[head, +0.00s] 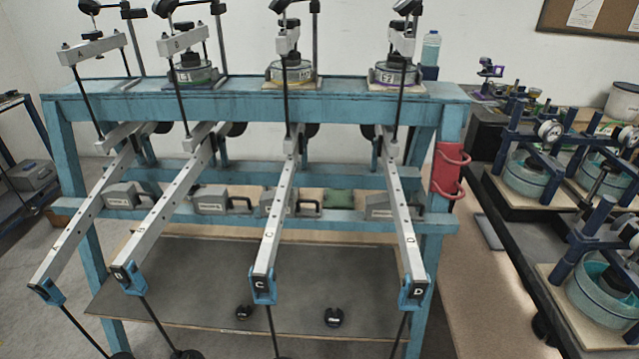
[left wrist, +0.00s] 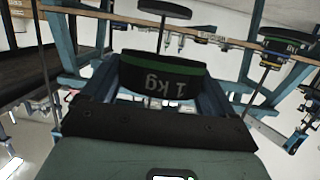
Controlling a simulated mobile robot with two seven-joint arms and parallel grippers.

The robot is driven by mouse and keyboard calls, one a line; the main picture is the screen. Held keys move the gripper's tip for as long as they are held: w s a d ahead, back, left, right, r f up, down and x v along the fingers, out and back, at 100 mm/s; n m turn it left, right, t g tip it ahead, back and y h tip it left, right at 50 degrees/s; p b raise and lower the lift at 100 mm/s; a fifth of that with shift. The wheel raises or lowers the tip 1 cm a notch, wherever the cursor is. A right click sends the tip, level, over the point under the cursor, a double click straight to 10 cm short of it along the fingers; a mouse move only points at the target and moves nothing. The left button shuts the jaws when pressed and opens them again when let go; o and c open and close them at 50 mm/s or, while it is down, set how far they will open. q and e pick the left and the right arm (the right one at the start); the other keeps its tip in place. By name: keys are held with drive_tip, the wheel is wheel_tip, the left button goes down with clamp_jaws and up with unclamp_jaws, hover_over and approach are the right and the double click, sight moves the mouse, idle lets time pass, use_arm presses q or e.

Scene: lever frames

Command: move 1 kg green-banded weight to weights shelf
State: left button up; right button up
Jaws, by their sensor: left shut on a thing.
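The 1 kg green-banded weight (left wrist: 162,76) is a dark block with a green band and a "1 kg" mark, which reads upside down in the left wrist view. My left gripper (left wrist: 165,95) is shut on it, with a finger at each side. Neither this gripper nor the held weight shows in the head view. My right gripper is in no view. In the head view, a blue frame has a middle shelf (head: 335,222) carrying several grey handled blocks (head: 215,200). A low dark board (head: 215,275) below holds two small black weights (head: 333,317). I cannot tell which is the weights shelf.
Four lever arms, A to D, such as lever C (head: 279,220), slope forward from the frame, with rods hanging from their ends. Another green-banded weight (left wrist: 285,40) shows at right in the left wrist view. A bench with blue presses (head: 530,175) stands at right.

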use_arm(q)
drive_tip(key=shift+s+f+g+y+b, duration=0.25)
drive_tip(key=shift+s+f+g, duration=0.1)
drive_tip(key=shift+s+g, duration=0.15)
drive_tip(key=shift+s+f+g+y+b, duration=0.2)
drive_tip(key=shift+s+f+g, duration=0.1)
drive_tip(key=shift+s+g, duration=0.2)
drive_tip(key=shift+w+d, duration=0.15)
drive_tip(key=shift+w, duration=0.2)
drive_tip(key=shift+w+r, duration=0.1)
drive_tip(key=shift+w, duration=0.05)
